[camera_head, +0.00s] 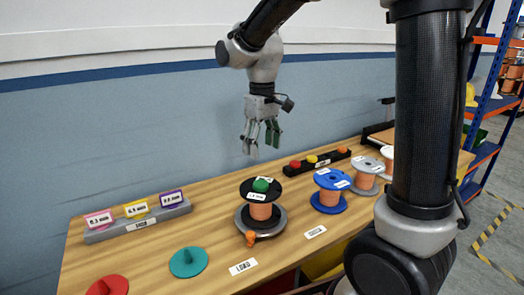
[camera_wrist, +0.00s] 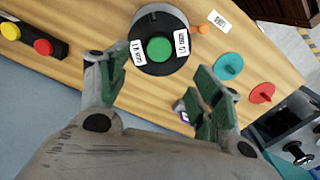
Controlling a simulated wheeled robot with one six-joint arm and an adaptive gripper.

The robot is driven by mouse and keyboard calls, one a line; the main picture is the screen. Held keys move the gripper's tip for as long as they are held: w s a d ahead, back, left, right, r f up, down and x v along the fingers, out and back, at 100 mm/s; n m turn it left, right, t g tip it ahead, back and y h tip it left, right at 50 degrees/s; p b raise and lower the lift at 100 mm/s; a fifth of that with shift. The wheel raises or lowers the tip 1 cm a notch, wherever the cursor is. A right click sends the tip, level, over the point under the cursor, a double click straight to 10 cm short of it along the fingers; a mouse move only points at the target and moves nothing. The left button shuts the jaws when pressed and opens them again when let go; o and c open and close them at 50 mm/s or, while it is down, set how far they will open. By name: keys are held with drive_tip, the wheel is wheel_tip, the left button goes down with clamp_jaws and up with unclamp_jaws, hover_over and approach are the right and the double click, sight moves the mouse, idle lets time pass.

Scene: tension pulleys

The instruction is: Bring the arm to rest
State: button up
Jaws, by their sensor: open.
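My gripper (camera_head: 263,135) hangs in the air above the wooden table, fingers pointing down and apart. It is open and empty. In the wrist view its green-padded fingers (camera_wrist: 155,90) are spread, with nothing between them. A black-topped copper spool (camera_head: 261,198) with a green knob stands upright on a grey round base on the table, below my gripper and apart from it. In the wrist view the same spool (camera_wrist: 148,27) shows from above, beyond the fingers.
A blue spool (camera_head: 328,197) and a grey spool (camera_head: 365,181) stand to the right. A button box (camera_head: 317,162) lies behind them. A labelled card rack (camera_head: 137,222) stands at left. Teal (camera_head: 188,262) and red (camera_head: 108,286) discs lie in front. A blue shelf (camera_head: 487,105) stands far right.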

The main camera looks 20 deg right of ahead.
drive_tip(key=s+d+r+m+t, duration=0.2)
drive_tip(key=s+d, duration=0.5)
drive_tip(key=s, duration=0.3)
drive_tip(key=s+d+r+m+t, duration=0.2)
drive_tip(key=s+d+r+m, duration=0.1)
drive_tip(key=s+d, duration=0.4)
drive_tip(key=s, duration=0.3)
drive_tip(key=shift+s+d+r, duration=0.25)
drive_tip(key=shift+d, duration=0.1)
